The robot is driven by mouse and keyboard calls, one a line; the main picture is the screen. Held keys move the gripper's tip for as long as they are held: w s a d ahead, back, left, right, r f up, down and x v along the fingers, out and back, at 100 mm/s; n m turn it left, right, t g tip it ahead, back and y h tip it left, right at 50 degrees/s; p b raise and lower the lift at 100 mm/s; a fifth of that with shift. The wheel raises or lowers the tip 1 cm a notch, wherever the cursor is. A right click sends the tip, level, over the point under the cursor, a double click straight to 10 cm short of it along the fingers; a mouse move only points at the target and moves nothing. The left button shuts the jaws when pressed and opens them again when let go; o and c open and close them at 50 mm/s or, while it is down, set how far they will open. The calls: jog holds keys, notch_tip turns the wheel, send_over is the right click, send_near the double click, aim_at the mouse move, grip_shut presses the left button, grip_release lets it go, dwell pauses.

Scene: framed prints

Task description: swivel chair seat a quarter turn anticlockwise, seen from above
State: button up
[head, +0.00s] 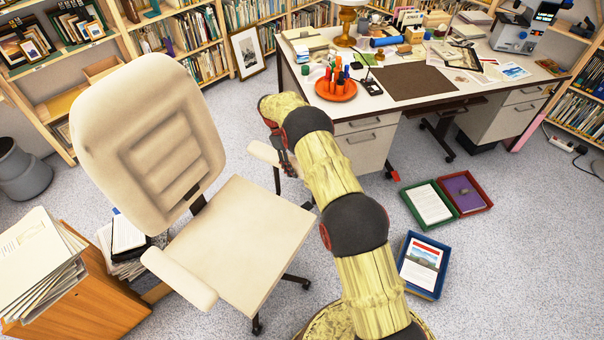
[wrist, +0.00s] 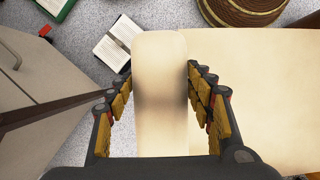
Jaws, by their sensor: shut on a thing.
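The cream swivel chair stands left of centre in the head view, its tall backrest (head: 105,110) to the left and its seat (head: 245,240) facing right. Its far armrest (head: 262,153) is beside the desk, and its near armrest (head: 180,280) is closer to me. My gripper (head: 286,162) is at the far armrest, partly hidden behind my arm. In the wrist view, my gripper (wrist: 160,85) has its fingers along both sides of the armrest (wrist: 160,55), shut on it. The seat (wrist: 250,90) shows to the right there.
A desk (head: 415,85) stands behind the chair on the right. Several trays, including a blue one (head: 423,265), lie on the floor to the right. A wooden cabinet (head: 90,300) with papers stands close at the left. A framed print (head: 249,52) leans against shelves.

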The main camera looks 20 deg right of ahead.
jog(key=shift+w+a, duration=0.15)
jog(key=shift+w, duration=0.5)
jog(key=o, duration=1.7)
jog(key=shift+c, duration=0.2)
jog(key=shift+o, duration=0.2)
jog(key=v, duration=1.2)
jog(key=shift+s, duration=0.15)
